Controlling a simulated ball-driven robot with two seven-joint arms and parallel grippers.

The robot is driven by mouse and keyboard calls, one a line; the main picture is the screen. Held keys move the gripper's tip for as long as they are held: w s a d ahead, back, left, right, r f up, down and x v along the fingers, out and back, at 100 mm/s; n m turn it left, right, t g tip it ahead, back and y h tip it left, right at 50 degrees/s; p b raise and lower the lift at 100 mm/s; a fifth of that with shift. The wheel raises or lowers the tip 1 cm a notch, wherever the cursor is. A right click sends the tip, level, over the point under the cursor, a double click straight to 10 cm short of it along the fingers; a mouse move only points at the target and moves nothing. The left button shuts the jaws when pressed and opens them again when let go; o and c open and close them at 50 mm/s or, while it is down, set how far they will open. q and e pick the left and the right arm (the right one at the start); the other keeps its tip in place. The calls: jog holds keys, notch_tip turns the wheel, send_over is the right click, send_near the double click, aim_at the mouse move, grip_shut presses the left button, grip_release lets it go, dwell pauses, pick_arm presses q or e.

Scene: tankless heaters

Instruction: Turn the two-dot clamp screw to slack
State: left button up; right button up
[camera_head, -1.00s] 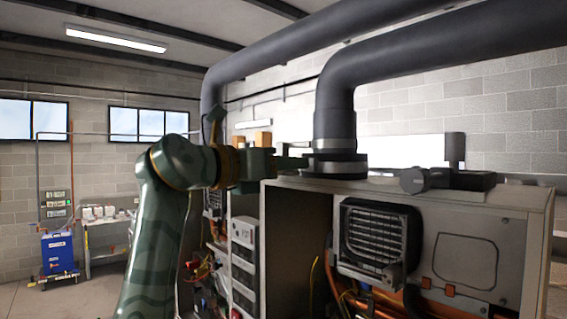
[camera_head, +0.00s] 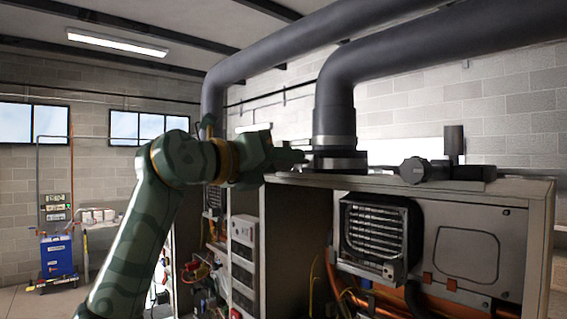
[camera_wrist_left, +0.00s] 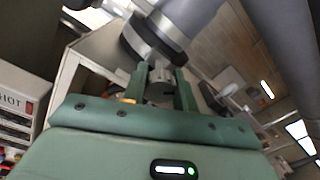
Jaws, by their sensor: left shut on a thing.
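My left gripper (camera_head: 298,157) reaches in from the left to the foot of the near flue pipe (camera_head: 334,110), just above the cabinet top. In the left wrist view its two green fingers (camera_wrist_left: 163,88) close on a small grey metal piece, the clamp screw (camera_wrist_left: 160,74). The screw sits at the side of the dark clamp band (camera_wrist_left: 148,42) around the pipe. The band also shows in the head view (camera_head: 336,160). No dot marks can be made out on the screw, and the fingers hide part of it. My right gripper is in neither view.
The open heater cabinet (camera_head: 545,235) stands below the pipe, with a black grille (camera_head: 375,238) at its front. A dark cylindrical fitting (camera_head: 412,170) lies on its top at the right. Another large pipe (camera_head: 213,100) rises behind my arm. A blue unit (camera_head: 57,255) stands far left.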

pick_arm(q)
jog(key=o, duration=1)
